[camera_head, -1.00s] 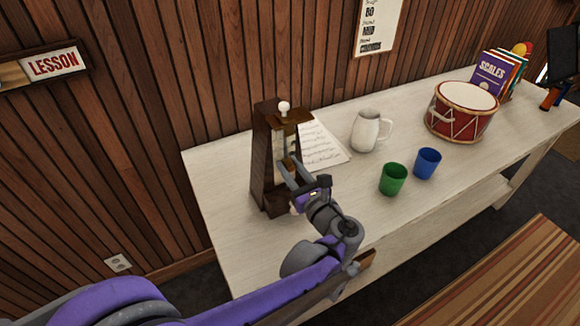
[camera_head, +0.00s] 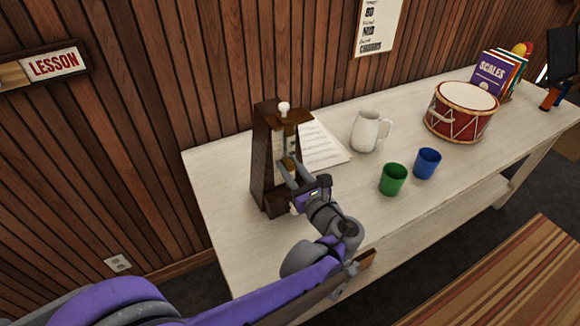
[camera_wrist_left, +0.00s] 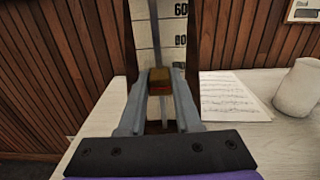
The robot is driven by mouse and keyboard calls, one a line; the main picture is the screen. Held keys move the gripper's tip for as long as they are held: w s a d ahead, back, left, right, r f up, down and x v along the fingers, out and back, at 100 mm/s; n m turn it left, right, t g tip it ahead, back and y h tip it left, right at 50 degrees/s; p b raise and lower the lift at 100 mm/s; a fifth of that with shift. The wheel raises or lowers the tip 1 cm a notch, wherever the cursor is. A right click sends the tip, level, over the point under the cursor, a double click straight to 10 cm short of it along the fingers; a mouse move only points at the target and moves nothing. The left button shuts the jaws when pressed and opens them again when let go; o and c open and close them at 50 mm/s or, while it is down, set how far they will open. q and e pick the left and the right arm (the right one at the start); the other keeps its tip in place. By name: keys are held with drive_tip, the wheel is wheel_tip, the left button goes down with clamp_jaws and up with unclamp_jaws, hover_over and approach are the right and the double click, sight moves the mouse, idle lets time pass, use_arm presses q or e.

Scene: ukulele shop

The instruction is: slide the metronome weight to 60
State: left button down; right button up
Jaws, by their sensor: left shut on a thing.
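The metronome (camera_head: 262,160) is a tall dark wooden case with a white knob on top. It stands upright at the left end of the table. Its pale scale shows in the left wrist view (camera_wrist_left: 146,36), with 60 at the top and what looks like 80 below it. The weight (camera_wrist_left: 160,82) is a small brownish-gold block, below the lower readable number. My left gripper (camera_head: 287,163) is at the metronome's front. Its fingers (camera_wrist_left: 160,88) are shut on the weight from both sides. The scale behind and below the weight is partly hidden. My right gripper is out of view.
A music sheet (camera_head: 324,148) lies right of the metronome. A white mug (camera_head: 366,131), green cup (camera_head: 393,180), blue cup (camera_head: 427,164) and red drum (camera_head: 462,112) stand further right. The white table (camera_head: 225,235) is bare at its left front.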

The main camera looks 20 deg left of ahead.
sight(286, 143)
use_arm(q)
wheel_tip(286, 143, up, 7)
drive_tip(key=p, duration=0.4)
drive_tip(key=shift+f, duration=0.3)
drive_tip(key=c, duration=0.6)
unclamp_jaws()
drive_tip(key=v, duration=1)
drive_tip(key=shift+s+d, duration=0.25)
drive_tip(key=shift+s, duration=0.05)
